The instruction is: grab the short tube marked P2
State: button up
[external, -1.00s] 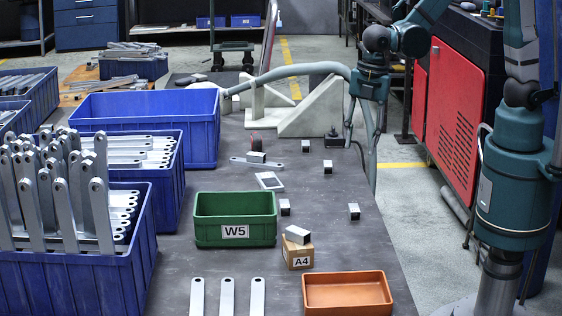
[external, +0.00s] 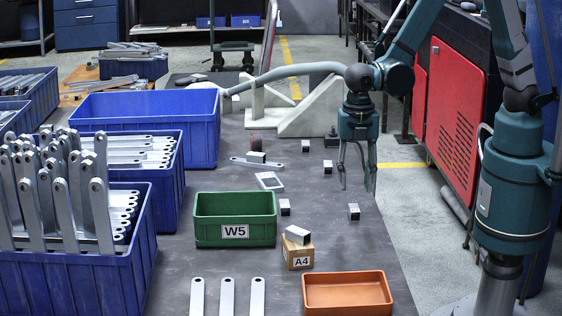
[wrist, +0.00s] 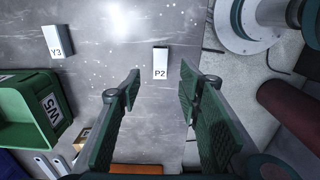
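The tube marked P2 (wrist: 160,62) is a short, light metal piece with a white labelled face. It lies on the dark table near its right edge. In the external view it appears to be the tube (external: 354,211) just below my gripper, though its mark is too small to read there. My gripper (external: 357,188) is open and empty above the table. In the wrist view its two fingers (wrist: 161,82) are spread wide, and P2 shows between and just beyond their tips, not touched.
A tube marked Y3 (wrist: 57,40) lies to the left, near the green W5 bin (external: 235,215). A tube sits on the A4 box (external: 297,258), behind an orange tray (external: 347,293). Several other tubes and a white fixture (external: 312,115) stand farther back. The table around P2 is clear.

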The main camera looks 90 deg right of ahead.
aim_at(354, 208)
jog(key=shift+f, duration=0.1)
jog(key=shift+f+b, duration=0.35)
jog(key=shift+f, duration=0.85)
jog(key=shift+f+b, duration=0.9)
jog(key=shift+f, duration=1.7)
jog(key=c, duration=1)
